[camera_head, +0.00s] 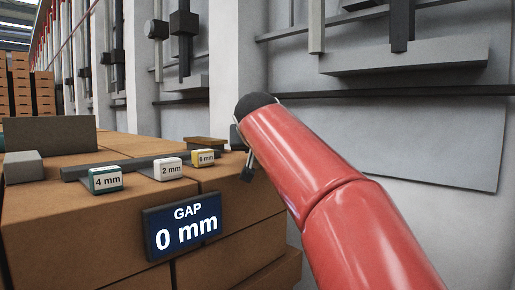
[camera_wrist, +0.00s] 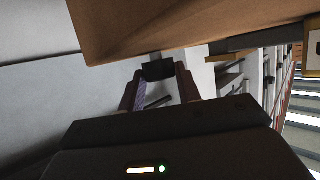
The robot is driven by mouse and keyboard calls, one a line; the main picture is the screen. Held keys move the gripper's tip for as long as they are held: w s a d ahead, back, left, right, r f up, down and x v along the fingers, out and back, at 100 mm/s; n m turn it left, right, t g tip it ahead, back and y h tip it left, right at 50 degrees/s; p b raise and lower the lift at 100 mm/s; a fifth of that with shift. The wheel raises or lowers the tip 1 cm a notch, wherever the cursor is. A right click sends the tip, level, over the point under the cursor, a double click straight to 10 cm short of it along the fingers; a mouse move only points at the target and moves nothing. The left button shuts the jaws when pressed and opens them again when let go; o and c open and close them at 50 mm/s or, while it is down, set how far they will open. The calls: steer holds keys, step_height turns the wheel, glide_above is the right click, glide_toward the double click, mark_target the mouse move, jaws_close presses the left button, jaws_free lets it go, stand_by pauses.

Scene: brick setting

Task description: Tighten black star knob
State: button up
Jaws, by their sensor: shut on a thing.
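In the wrist view my gripper (camera_wrist: 159,76) has its two fingers closed on a small dark piece (camera_wrist: 158,70). The piece sits between the fingertips, close to the edge of a brown block. It may be the black star knob, but I cannot make out a star shape. In the head view my red arm hides most of my gripper; a small dark part (camera_head: 248,166) shows left of the arm, beside the brick stack. A display (camera_head: 183,228) on the front of the stack reads "GAP 0 mm".
Brown bricks (camera_head: 60,215) fill the lower left. Blocks marked 4 mm (camera_head: 105,179), 2 mm (camera_head: 168,169) and 6 mm (camera_head: 205,158) lie on top, by a grey bar. A grey wall (camera_head: 420,145) with panels and dark clamps (camera_head: 183,23) stands behind.

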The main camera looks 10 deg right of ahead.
stand_by(0.3)
steer(key=o, duration=1)
steer(key=shift+c, duration=0.2)
steer(key=shift+b+v, duration=0.4)
steer(key=shift+v, duration=3.5)
steer(key=shift+a, duration=0.1)
